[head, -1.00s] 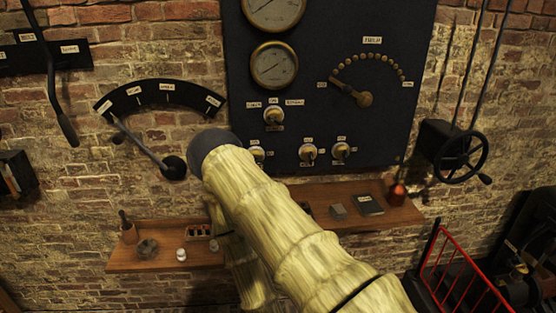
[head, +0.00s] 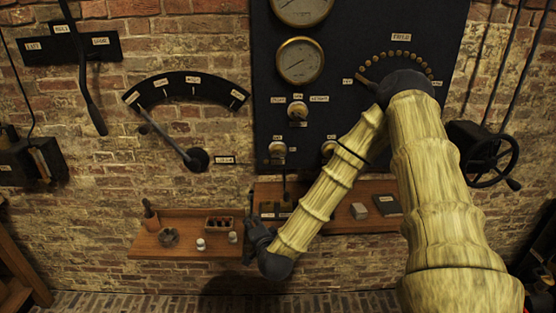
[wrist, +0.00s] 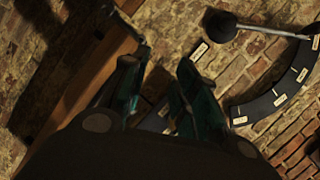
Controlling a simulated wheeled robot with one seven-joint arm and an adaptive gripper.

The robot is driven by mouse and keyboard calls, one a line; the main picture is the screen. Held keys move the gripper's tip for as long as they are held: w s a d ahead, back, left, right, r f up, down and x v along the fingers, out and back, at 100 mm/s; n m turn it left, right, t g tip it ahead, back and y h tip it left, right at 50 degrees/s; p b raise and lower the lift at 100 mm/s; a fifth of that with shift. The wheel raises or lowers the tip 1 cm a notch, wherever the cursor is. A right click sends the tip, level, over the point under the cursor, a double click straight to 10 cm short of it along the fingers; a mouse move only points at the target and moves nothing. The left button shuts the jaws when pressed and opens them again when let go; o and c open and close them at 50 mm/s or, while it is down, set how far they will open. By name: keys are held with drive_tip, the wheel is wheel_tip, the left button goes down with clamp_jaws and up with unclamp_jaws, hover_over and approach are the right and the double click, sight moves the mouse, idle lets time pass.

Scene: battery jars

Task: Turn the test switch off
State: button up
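I cannot read which control is the test switch. The dark panel (head: 350,95) carries a round switch with labels (head: 297,111), and two more knobs below it, at left (head: 277,149) and at right (head: 328,148), the latter partly behind my arm. A small dark upright part (head: 285,183) shows below the panel, above small labels on the shelf. My gripper (head: 252,228) hangs low in front of the shelf, left of my forearm and below the knobs, apart from them. In the wrist view my gripper (wrist: 162,62) has its two greenish fingers apart, with nothing seen between them.
A wooden shelf (head: 185,251) holds a small box (head: 219,224) and white-topped jars (head: 201,244). A handwheel (head: 489,156) is at right.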

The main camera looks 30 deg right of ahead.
sight(278, 158)
drive_tip(key=w+d+r+m+t+h, duration=0.1)
drive_tip(key=w+d+r+m+h, duration=0.2)
drive_tip(key=d+r+m+h, duration=0.65)
drive_tip(key=w+d+r+y+p, duration=0.1)
drive_tip(key=w+d, duration=0.1)
drive_tip(key=w, duration=0.1)
drive_tip(key=w+d+r+n+y+p, duration=0.1)
drive_tip(key=w+d, duration=0.2)
drive_tip(key=w+d+r+y+p, duration=0.1)
drive_tip(key=w+d+p, duration=0.1)
drive_tip(key=w, duration=0.1)
drive_tip(key=shift+w+d+r+n, duration=0.2)
drive_tip(key=shift+d+r+n, duration=0.1)
drive_tip(key=shift+r+n, duration=0.05)
clamp_jaws()
